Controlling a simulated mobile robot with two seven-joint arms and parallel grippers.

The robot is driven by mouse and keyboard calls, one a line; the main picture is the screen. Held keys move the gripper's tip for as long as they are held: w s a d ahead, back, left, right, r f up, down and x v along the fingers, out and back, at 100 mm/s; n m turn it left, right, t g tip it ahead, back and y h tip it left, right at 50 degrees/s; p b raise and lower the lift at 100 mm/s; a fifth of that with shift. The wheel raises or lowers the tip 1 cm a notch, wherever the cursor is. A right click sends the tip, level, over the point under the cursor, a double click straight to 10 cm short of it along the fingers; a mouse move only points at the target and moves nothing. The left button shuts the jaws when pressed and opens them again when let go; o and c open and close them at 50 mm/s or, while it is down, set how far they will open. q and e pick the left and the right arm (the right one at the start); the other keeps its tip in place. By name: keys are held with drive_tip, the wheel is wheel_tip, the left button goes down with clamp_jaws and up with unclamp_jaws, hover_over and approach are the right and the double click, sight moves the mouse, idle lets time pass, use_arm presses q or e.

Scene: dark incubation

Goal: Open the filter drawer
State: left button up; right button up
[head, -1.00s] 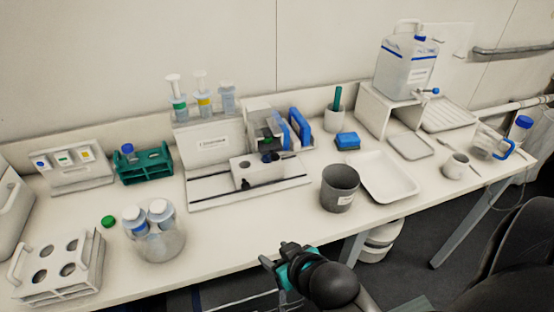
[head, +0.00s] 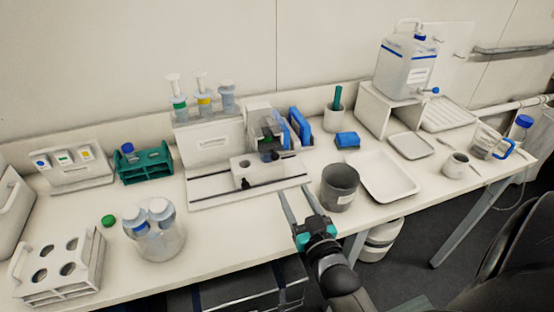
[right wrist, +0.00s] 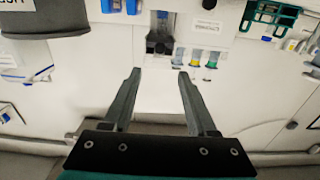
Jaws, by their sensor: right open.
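A white apparatus with a labelled box (head: 213,143) stands at the middle back of the bench. In front of it, a low white block (head: 246,168) with small black knobs sits on a flat base with a dark slot; I cannot tell for sure which part is the filter drawer. My right gripper (head: 295,189) is open and empty, its fingers pointing toward the base's right front corner, between the block and the dark grey cup. In the right wrist view, the open fingers (right wrist: 160,74) have nothing between them. My left gripper is not in view.
The dark grey cup (head: 340,187) stands just right of my right gripper, beside a white tray (head: 387,178). A beaker with capped bottles (head: 160,240) and a white rack (head: 60,264) stand left. The front bench middle is clear.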

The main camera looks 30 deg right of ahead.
sight(276, 157)
drive_tip(key=x, duration=1.3)
drive_tip(key=shift+w+b, duration=0.2)
drive_tip(key=shift+b, duration=0.1)
drive_tip(key=shift+r, duration=0.1)
clamp_jaws()
idle(0.8)
